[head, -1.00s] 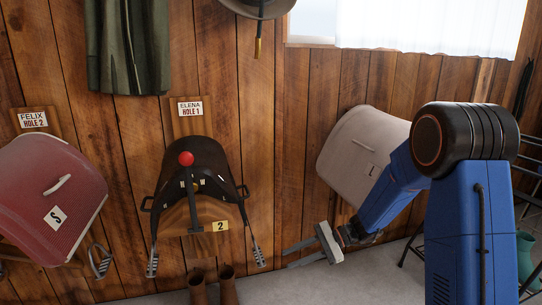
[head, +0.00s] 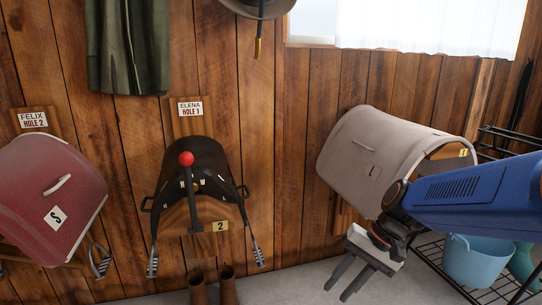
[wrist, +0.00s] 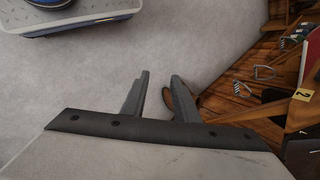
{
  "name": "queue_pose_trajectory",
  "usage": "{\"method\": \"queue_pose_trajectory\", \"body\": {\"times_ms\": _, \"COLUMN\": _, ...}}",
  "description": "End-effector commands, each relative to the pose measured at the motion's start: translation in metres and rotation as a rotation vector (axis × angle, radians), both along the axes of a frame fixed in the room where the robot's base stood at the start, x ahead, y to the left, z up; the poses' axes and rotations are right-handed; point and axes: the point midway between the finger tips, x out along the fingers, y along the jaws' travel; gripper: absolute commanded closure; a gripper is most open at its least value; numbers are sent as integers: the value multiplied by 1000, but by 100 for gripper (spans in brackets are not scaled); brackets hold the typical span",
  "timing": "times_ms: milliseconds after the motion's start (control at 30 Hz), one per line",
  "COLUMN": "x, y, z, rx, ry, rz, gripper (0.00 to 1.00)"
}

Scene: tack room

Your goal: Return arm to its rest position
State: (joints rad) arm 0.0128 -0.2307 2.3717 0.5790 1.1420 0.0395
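My gripper (head: 347,278) hangs at the lower right in the head view, with its fingers pointing down and left. The two fingers are apart with nothing between them. My blue arm comes in from the right edge, in front of the lower right part of the beige saddle cover (head: 375,145). In the wrist view my gripper (wrist: 160,80) shows both fingers spread above the grey floor (wrist: 190,35).
A black saddle (head: 200,165) with a red knob hangs on the plank wall, and a red covered saddle (head: 50,195) hangs left of it. Brown boots (head: 228,285) stand below. A wire rack (head: 500,285) at right holds a light blue bucket (head: 475,262).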

Motion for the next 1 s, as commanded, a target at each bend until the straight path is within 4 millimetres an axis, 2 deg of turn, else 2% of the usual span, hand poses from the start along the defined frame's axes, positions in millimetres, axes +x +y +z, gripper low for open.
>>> {"method": "queue_pose_trajectory", "body": {"times_ms": 200, "x": -34, "y": -29, "z": 11, "rx": -135, "ry": -139, "rz": 65, "gripper": 73}}
{"method": "queue_pose_trajectory", "body": {"times_ms": 600, "x": -86, "y": -84, "z": 27, "rx": -394, "ry": -388, "rz": 167, "gripper": 73}}
{"method": "queue_pose_trajectory", "body": {"times_ms": 800, "x": -105, "y": -108, "z": 34, "rx": -508, "ry": -492, "rz": 204, "gripper": 73}}
{"method": "queue_pose_trajectory", "body": {"times_ms": 1000, "x": -113, "y": -119, "z": 37, "rx": -565, "ry": -542, "rz": 222, "gripper": 73}}
